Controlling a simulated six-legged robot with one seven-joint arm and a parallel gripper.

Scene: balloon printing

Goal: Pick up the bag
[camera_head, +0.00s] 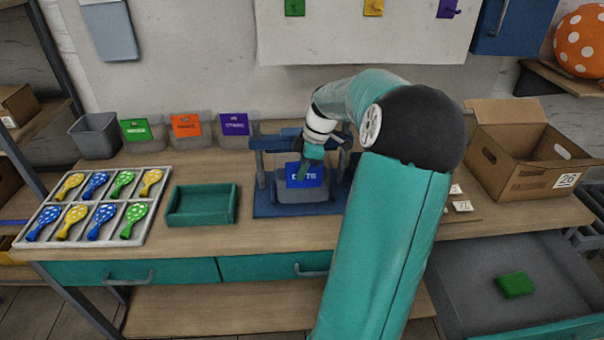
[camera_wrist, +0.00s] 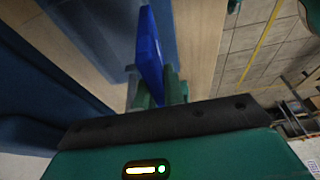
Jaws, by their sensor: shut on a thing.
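No thing here is clearly a bag. A small green packet (camera_head: 514,285) lies in the open grey drawer at the lower right, and I cannot tell whether it is the bag. My gripper (camera_head: 306,168) is at the blue press frame (camera_head: 268,207) in the middle of the bench, far from the packet. It is shut on a flat blue plate (camera_head: 303,180) with white lettering, in front of a grey block or bin. In the wrist view, the blue plate (camera_wrist: 150,50) stands between my green fingers (camera_wrist: 158,90).
A balloon tray (camera_head: 95,205) and an empty green tray (camera_head: 203,205) are on the left. Grey bins (camera_head: 95,135) stand behind, several with coloured plates. A cardboard box (camera_head: 515,170) is at the right. The open drawer (camera_head: 560,260) juts out below it.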

